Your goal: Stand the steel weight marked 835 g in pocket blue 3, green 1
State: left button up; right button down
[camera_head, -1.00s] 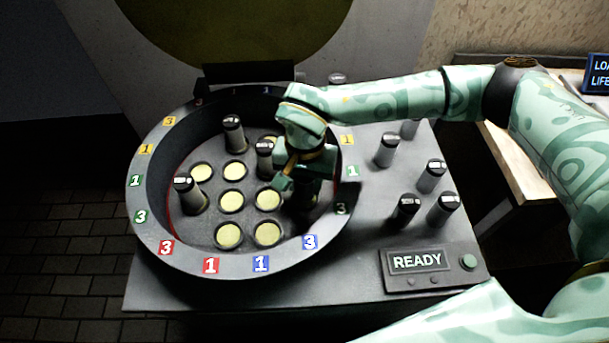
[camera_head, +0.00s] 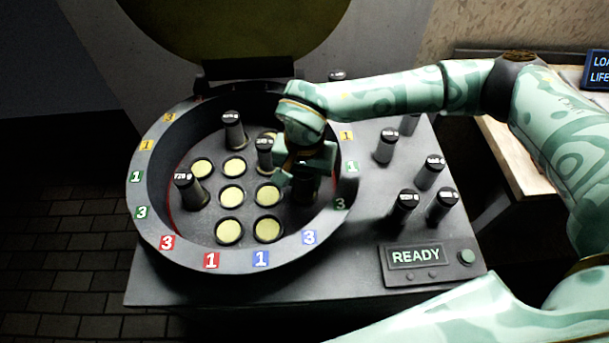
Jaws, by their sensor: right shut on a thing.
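My right gripper (camera_head: 304,172) reaches down into the right side of the round dark bowl (camera_head: 190,261). It is shut on a dark steel weight (camera_head: 307,192), upright at the right of the pockets. The gripper covers the weight's top, so its marking cannot be read, and its base and pocket are largely hidden. The rim carries coloured number tags, among them a blue 3 (camera_head: 310,237) at the front right and a green 1 (camera_head: 352,167) at the right. My left gripper is not in view.
Three other weights stand in the bowl: back (camera_head: 233,130), middle (camera_head: 265,152) and left (camera_head: 188,190). Several empty yellow-bottomed pockets (camera_head: 231,196) show. Several weights (camera_head: 388,146) stand on the deck to the right, behind a READY panel (camera_head: 416,257).

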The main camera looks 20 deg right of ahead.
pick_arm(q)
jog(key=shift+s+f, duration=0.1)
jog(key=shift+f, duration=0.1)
pick_arm(e)
jog(key=shift+f, duration=0.55)
jog(key=c, duration=0.8)
grip_release()
jog(key=shift+f, duration=0.1)
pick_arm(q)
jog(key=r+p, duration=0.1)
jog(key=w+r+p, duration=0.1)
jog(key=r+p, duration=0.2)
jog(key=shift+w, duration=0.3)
pick_arm(e)
notch_tip(320, 180, up, 16)
jog(key=shift+r, duration=0.25)
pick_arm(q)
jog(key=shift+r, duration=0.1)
